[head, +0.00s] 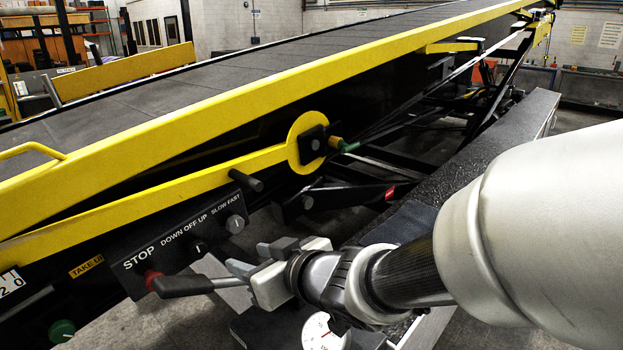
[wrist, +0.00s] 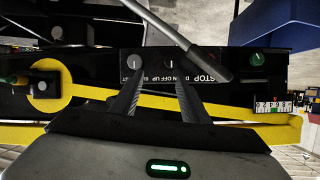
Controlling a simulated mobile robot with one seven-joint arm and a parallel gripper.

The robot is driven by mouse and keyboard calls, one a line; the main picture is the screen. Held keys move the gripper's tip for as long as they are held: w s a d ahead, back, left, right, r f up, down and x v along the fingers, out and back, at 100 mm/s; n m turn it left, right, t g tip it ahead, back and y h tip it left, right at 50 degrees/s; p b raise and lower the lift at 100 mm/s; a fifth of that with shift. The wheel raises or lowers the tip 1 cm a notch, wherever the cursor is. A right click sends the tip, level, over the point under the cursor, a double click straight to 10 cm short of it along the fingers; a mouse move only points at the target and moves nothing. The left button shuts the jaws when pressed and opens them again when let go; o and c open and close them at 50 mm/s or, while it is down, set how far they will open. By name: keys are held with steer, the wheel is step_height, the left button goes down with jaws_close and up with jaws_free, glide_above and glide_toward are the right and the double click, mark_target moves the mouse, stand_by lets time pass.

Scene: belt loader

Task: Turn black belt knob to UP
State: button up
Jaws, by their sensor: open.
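The black belt knob (head: 197,247) sits on the control panel below the DOWN OFF UP label, with its white mark roughly upright toward OFF. In the wrist view the black knob (wrist: 169,62) lies just beyond the fingertips, between their lines and nearer the right finger. My gripper (head: 250,258) is open and empty, to the right of the panel in the head view. In the wrist view my gripper (wrist: 158,80) has both dark fingers apart, pointing toward the panel. I see no contact with the knob.
The grey SLOW FAST knob (head: 235,224) is beside the black knob, near the left finger in the wrist view. The red STOP button (head: 152,278) is at the panel's other end. A dark-handled lever (wrist: 205,50) crosses in front of the panel. A yellow rail (head: 150,200) runs above.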

steer(key=s+a+y, duration=0.1)
steer(key=a, duration=0.1)
steer(key=b, duration=0.2)
glide_toward(199, 251)
steer(key=shift+n+g, duration=0.3)
steer(key=shift+n, duration=0.1)
steer(key=x, duration=0.9)
steer(key=shift+w+d+r, duration=0.1)
